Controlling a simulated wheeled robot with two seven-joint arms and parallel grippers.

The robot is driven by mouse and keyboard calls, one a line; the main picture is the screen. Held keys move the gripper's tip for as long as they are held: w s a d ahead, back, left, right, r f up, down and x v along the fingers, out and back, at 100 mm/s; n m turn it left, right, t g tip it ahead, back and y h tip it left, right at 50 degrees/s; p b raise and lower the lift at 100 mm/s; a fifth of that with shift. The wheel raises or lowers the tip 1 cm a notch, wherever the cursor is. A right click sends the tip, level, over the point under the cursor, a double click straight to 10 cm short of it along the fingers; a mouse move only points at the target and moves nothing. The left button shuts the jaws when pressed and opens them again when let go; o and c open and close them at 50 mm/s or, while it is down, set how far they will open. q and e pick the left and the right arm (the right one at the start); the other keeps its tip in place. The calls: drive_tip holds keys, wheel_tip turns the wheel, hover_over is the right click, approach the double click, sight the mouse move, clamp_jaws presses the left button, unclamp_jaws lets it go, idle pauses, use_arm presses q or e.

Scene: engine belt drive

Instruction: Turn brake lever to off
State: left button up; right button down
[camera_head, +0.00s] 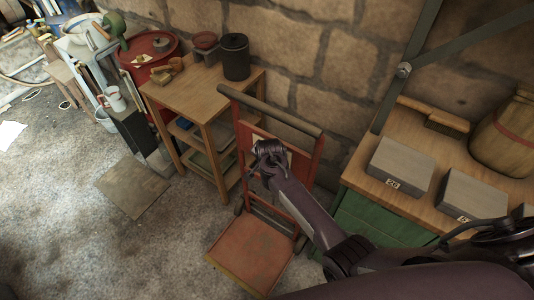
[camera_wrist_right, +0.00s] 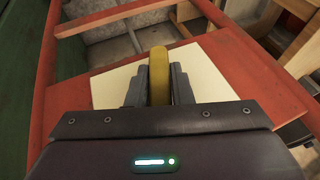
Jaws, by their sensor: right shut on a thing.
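A red upright frame (camera_head: 306,160) with a dark top bar and a red base plate (camera_head: 250,252) stands by the wall in the head view. A pale panel (camera_wrist_right: 112,86) is fixed on it in the right wrist view. My right gripper (camera_head: 268,155) is in front of this panel. In the right wrist view, my right gripper (camera_wrist_right: 160,72) is shut on a yellow, round-ended lever (camera_wrist_right: 159,58), which lies between its two fingers. The lever's lower part is hidden by the gripper. In the head view the gripper hides the lever. My left gripper is not in view.
A wooden table (camera_head: 190,90) with a dark canister (camera_head: 236,57) stands left of the frame. A workbench (camera_head: 365,185) with grey boxes (camera_head: 400,163) stands at the right. A stone wall is behind. The floor (camera_head: 150,250) at left front is mostly clear.

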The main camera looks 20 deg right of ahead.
drive_tip(key=shift+r+g+h, duration=0.1)
drive_tip(key=shift+g+h, duration=0.3)
drive_tip(key=shift+g, duration=0.2)
drive_tip(key=shift+n+g+h, duration=0.4)
drive_tip(key=shift+g+h, duration=0.3)
drive_tip(key=shift+g, duration=0.1)
drive_tip(key=c, duration=1.3)
unclamp_jaws()
